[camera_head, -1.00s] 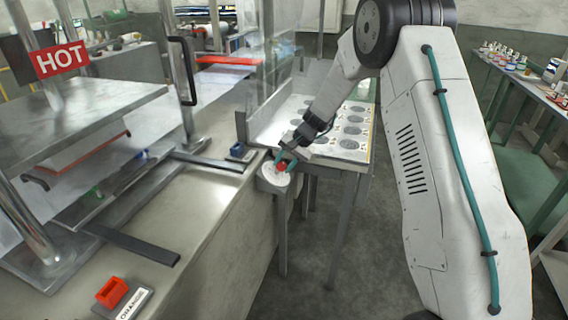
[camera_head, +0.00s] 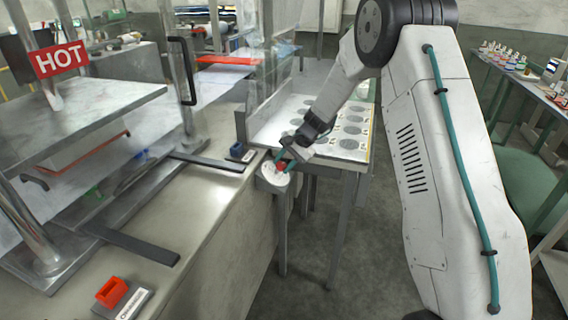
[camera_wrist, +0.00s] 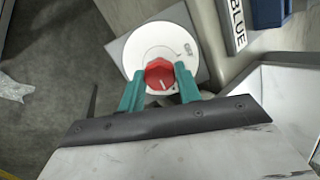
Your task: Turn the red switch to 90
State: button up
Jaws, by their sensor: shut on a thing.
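The red switch (camera_wrist: 159,75) is a knob with a white line on its face, set at the middle of a round white dial (camera_wrist: 150,37). My gripper (camera_wrist: 160,84) has its two green fingers closed on opposite sides of the knob. In the head view my gripper (camera_head: 283,162) reaches down to the dial (camera_head: 270,178), and the red knob (camera_head: 281,167) shows only in part between the fingers. A mark on the dial's upper right part is too small to read for certain.
A blue block (camera_head: 238,150) sits on the bench near the dial, by a plate lettered BLUE (camera_wrist: 235,22). A table with printed sheets (camera_head: 345,130) and a clear panel (camera_head: 285,60) lie behind the dial.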

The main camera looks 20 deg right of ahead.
jog(key=o, duration=1)
jog(key=shift+c, duration=0.2)
jog(key=shift+r, duration=0.1)
jog(key=v, duration=0.7)
jog(key=shift+d+r, duration=0.25)
jog(key=shift+s, duration=0.1)
jog(key=s+r+n+h, duration=0.2)
jog(key=s+r, duration=0.3)
jog(key=s, duration=1)
jog(key=s+a+r+n+h, duration=0.1)
jog(key=s+r+n, duration=0.3)
jog(key=s, duration=1.2)
jog(key=s+a+r+n+g+h, duration=0.1)
jog(key=s+r+n+h, duration=0.1)
jog(key=s+r, duration=0.6)
jog(key=s+n, duration=0.1)
jog(key=s, duration=0.6)
jog(key=shift+s+n+h, duration=0.2)
jog(key=shift+n+h, duration=0.1)
jog(key=shift+h, duration=0.1)
